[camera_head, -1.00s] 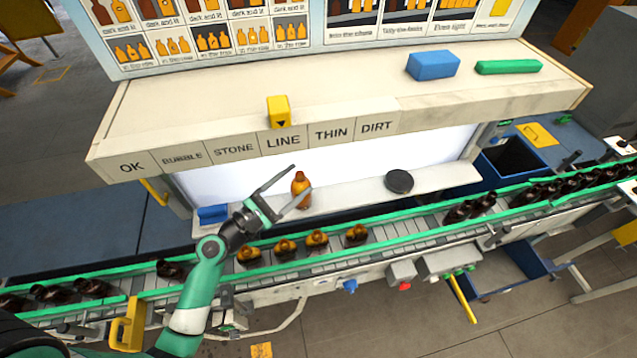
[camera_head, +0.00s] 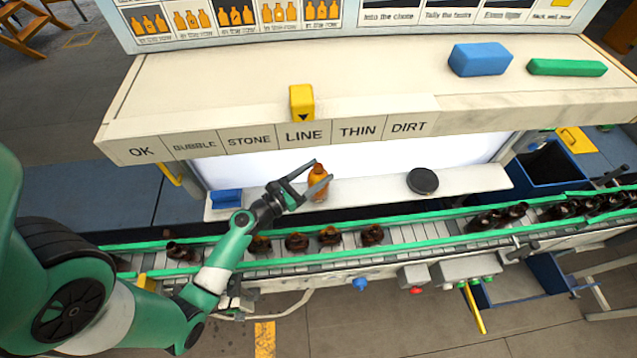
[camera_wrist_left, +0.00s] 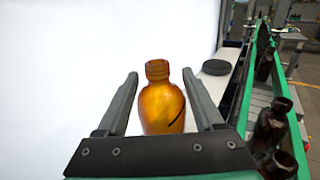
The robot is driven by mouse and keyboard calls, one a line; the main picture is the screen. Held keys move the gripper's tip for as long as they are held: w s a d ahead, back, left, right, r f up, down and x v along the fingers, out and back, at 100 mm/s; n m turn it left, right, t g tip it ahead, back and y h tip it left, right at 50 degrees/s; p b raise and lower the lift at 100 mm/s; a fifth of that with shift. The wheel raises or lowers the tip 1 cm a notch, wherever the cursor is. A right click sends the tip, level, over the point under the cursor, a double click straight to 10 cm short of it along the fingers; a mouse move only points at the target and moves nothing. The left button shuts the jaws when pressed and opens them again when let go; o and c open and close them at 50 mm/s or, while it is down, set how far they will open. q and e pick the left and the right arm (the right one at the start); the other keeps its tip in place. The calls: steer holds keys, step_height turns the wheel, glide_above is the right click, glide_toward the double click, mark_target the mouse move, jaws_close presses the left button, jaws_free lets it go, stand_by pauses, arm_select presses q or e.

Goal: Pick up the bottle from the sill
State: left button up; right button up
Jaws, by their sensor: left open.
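An amber bottle (camera_head: 318,184) stands upright on the white sill (camera_head: 455,181) in front of the bright lit panel. My left gripper (camera_head: 321,171) is open and reaches toward the bottle from the left. In the left wrist view the bottle (camera_wrist_left: 162,108) sits between the two open fingers of the gripper (camera_wrist_left: 160,73), with a gap on each side. A dark slanting line shows on the bottle's lower right side. My right gripper is not seen.
A black disc (camera_head: 422,181) and a blue block (camera_head: 227,198) lie on the sill. A conveyor (camera_head: 400,235) with several bottles runs in front. A labelled shelf (camera_head: 230,95) with a yellow marker (camera_head: 301,102) overhangs the sill. A blue bin (camera_head: 545,165) stands at right.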

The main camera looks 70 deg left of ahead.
arm_select(q)
steer(key=x, duration=0.4)
steer(key=shift+a+r, duration=0.1)
steer(key=shift+r, duration=0.05)
jaws_close()
stand_by(1.1)
